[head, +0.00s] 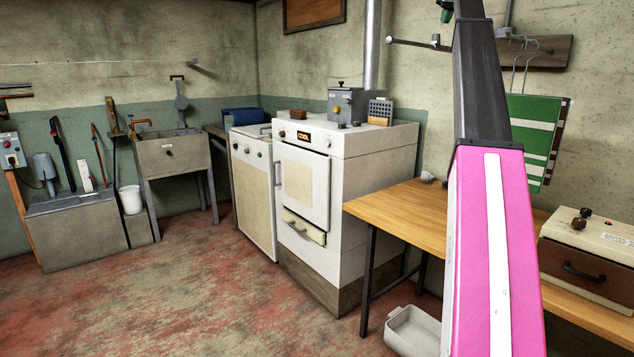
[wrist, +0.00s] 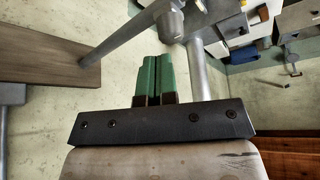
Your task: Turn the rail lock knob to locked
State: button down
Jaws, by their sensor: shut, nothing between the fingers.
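My gripper (wrist: 158,80) is shut and empty, its green fingers side by side in the wrist view. In the head view its green tip (head: 446,15) shows at the top, partly hidden by my arm. A grey metal rail (head: 410,42) sticks out from the wall just below it. In the wrist view a grey fitting (wrist: 168,20) sits on a bar just beyond the fingertips. Its setting cannot be read, and I cannot tell whether the fingers touch it.
A wooden board (head: 545,50) with wire hooks is on the wall at right, with green striped cloth (head: 530,130) below. A wooden bench (head: 400,210) carries a beige box (head: 590,240). A white cooker (head: 345,180) stands left of it. The floor at left is open.

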aim_at(436, 37)
jog(key=shift+f, duration=2.45)
jog(key=shift+f, duration=0.1)
jog(key=shift+s+a+f, duration=0.15)
jog(key=shift+s+a, duration=0.05)
jog(key=shift+a, duration=0.15)
jog(key=shift+s+a, duration=0.1)
jog(key=shift+a, duration=0.9)
jog(key=shift+w+a, duration=0.15)
jog(key=shift+w, duration=0.05)
jog(key=shift+s, duration=0.2)
